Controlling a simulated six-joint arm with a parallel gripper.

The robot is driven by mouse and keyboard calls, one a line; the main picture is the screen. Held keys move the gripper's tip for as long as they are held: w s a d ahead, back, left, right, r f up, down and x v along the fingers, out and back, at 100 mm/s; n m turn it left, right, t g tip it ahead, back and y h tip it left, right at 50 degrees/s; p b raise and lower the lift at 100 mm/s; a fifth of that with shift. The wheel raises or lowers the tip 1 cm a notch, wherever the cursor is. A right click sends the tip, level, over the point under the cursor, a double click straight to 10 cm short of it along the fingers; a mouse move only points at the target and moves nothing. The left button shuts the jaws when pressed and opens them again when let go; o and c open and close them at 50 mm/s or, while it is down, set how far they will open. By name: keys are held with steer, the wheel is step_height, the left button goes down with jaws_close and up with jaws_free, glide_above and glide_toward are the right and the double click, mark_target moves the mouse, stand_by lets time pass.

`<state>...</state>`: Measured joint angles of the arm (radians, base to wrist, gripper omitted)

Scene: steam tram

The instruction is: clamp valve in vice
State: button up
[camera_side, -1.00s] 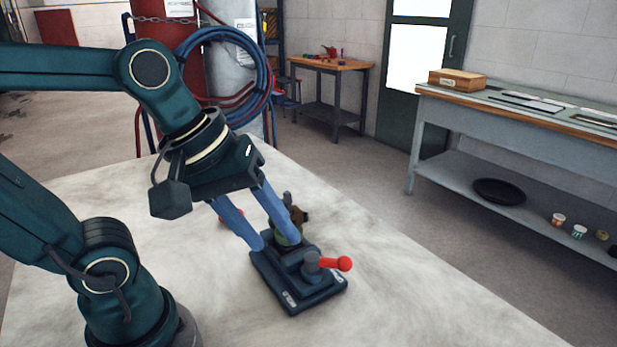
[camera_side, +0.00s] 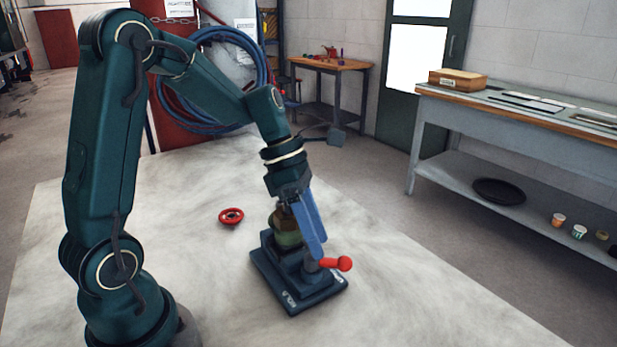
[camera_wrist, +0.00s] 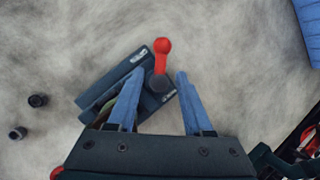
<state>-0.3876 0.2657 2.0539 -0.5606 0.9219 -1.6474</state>
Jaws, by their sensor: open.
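The vice (camera_side: 292,285) is a dark blue block on the table, with a grey pivot and a red-knobbed lever (camera_side: 338,264) at its front right. The valve (camera_side: 284,232), olive-brown, stands upright at the vice's back part, partly hidden behind my gripper. My gripper (camera_side: 316,250) points down over the vice, its blue fingers close to the lever's pivot. In the wrist view the fingers (camera_wrist: 158,85) are apart, with the lever (camera_wrist: 162,62) just ahead of and between their tips. The left finger covers part of the valve there. Whether a finger touches the lever cannot be told.
A red handwheel (camera_side: 231,216) lies on the pale table (camera_side: 180,245) behind and left of the vice. Two small dark cylindrical pieces (camera_wrist: 28,116) lie left of the vice in the wrist view. The table right of the vice is clear.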

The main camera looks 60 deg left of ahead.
mark_target(328, 262)
steer(key=shift+x, duration=1.35)
jaws_close()
